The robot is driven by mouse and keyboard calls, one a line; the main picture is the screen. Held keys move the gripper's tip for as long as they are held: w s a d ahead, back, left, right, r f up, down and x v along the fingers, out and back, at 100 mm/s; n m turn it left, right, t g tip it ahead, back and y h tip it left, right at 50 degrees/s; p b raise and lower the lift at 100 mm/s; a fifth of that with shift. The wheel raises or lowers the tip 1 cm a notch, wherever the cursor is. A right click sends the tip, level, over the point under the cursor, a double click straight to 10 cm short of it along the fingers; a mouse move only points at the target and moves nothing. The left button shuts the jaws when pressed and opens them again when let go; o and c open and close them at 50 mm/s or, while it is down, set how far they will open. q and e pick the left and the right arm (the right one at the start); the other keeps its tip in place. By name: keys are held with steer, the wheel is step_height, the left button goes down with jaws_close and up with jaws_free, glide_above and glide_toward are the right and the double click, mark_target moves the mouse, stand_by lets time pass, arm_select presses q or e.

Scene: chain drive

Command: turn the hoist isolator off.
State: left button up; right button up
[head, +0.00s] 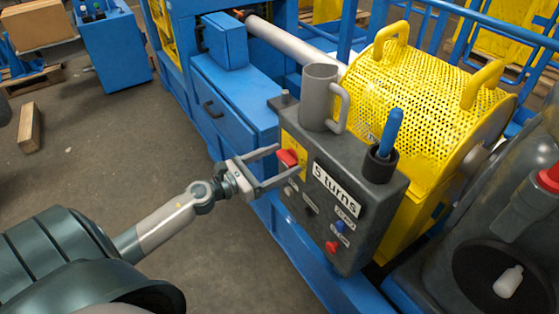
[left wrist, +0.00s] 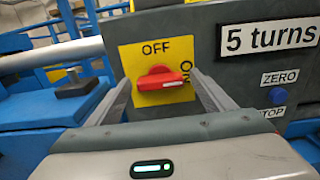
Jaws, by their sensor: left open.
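The hoist isolator is a red rotary knob (left wrist: 162,80) on a yellow plate (left wrist: 150,52) marked OFF at the top and ON at the right. The knob's handle lies about level, and its white mark points right, towards ON. The knob also shows in the head view (head: 288,158) on the left part of a dark grey control box (head: 345,240). My left gripper (head: 285,162) is open, with one finger on each side of the knob. In the left wrist view the fingers (left wrist: 161,82) stand left and right of it; contact cannot be told. My right gripper is not in view.
The box carries a "5 turns" sign (head: 337,188), a blue ZERO button (head: 340,226) and a red STOP button (head: 332,246). A grey mug (head: 318,95) and a blue-handled tool in a black cup (head: 381,158) stand on top. A yellow mesh guard (head: 430,95) is behind.

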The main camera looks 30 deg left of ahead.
arm_select(q)
steer(key=c, duration=1)
steer(key=shift+c, duration=0.2)
